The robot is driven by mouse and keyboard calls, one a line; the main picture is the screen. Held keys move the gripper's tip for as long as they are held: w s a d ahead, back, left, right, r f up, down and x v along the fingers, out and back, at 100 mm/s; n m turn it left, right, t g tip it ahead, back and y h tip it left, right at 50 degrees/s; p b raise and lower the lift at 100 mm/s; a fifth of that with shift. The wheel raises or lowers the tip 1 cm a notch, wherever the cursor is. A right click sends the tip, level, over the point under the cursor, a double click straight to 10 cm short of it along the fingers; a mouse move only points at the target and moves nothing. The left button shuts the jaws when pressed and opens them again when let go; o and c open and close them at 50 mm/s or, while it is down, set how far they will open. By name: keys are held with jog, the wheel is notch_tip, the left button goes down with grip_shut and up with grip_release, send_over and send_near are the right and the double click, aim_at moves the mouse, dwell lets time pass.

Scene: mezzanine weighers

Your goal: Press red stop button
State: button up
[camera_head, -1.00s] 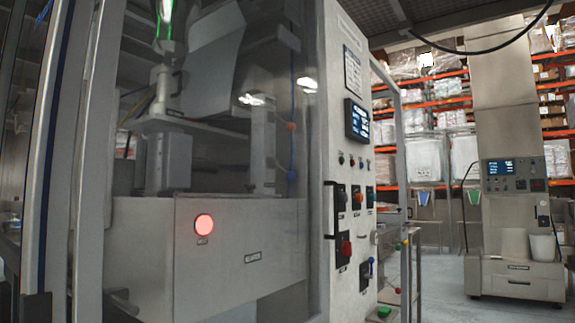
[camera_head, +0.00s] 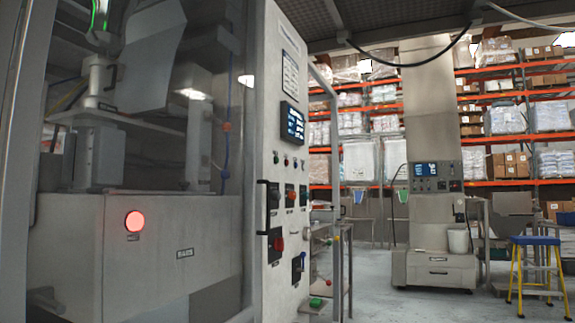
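A round, glowing red button (camera_head: 134,221) with a small label below it shows on a pale grey housing (camera_head: 185,225) at the left, seen through a clear panel. A second red control, a darker red knob (camera_head: 279,243) on a black base, is on the narrow grey control panel (camera_head: 266,150) in the middle. Its label is too small to read, so I cannot tell which of the two is the stop button. My gripper is not in view.
The control panel also carries a screen (camera_head: 292,123) and several small buttons. A tall grey machine (camera_head: 432,230) stands at the back right. A blue-topped stool (camera_head: 536,241) with yellow legs is at the far right. Grey floor (camera_head: 385,309) is open between them.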

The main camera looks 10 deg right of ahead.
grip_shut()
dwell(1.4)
